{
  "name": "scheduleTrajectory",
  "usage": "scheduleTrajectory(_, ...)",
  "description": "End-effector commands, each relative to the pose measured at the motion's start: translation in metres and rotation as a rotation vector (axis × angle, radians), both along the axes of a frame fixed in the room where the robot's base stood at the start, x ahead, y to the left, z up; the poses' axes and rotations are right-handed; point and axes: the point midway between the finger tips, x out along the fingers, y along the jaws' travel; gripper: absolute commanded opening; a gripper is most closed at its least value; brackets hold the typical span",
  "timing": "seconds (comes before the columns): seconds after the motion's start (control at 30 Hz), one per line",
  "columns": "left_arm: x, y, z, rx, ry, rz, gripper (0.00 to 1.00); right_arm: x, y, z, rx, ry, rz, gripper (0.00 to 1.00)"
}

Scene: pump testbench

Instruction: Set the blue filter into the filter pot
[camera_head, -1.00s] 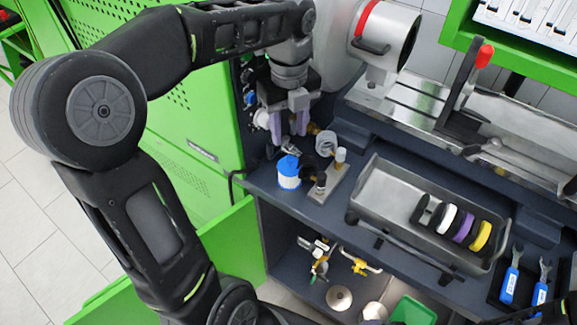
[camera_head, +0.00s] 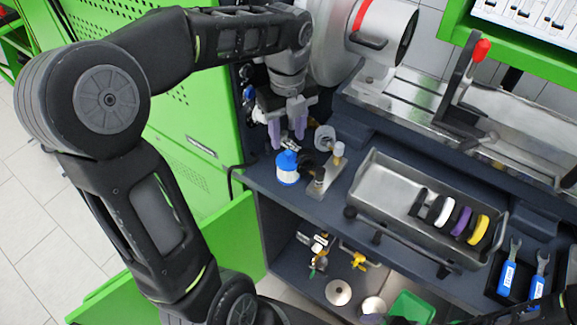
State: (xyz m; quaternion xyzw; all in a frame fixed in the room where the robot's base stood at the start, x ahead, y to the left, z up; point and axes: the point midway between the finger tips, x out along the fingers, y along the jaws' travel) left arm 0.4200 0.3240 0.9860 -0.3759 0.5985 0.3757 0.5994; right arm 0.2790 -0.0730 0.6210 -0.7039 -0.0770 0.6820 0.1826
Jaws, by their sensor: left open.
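The blue filter (camera_head: 287,175), with a blue top and a white band, stands upright on the dark bench ledge near its left end. My left gripper (camera_head: 287,136) is open, with its two purple-grey fingers pointing down just behind and above the filter; nothing is between them. I cannot tell whether a finger touches the fittings there. A small grey round cup (camera_head: 324,138), possibly the filter pot, is right of the fingers; its inside is hard to make out. My right gripper is out of view.
A metal block with a brass-coloured fitting (camera_head: 338,150) stands right of the filter. A metal tray (camera_head: 375,190) holds black, white, purple and yellow rings. Blue-handled tools (camera_head: 507,279) lie at the right. An open shelf below holds valves and discs.

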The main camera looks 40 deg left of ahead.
Motion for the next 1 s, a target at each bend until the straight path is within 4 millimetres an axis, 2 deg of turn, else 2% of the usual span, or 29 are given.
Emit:
scheduleTrajectory(0.23, 0.001, -0.001, -0.034, -0.001, 0.006, 0.0, 0.43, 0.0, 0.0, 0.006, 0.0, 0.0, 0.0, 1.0)
scheduleTrajectory(0.37, 0.002, -0.001, -0.046, 0.002, 0.001, 0.0, 0.43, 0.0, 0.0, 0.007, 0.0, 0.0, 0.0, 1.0)
scheduleTrajectory(1.0, 0.002, -0.001, -0.048, 0.001, 0.0, 0.001, 0.41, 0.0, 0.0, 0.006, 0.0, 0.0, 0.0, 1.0)
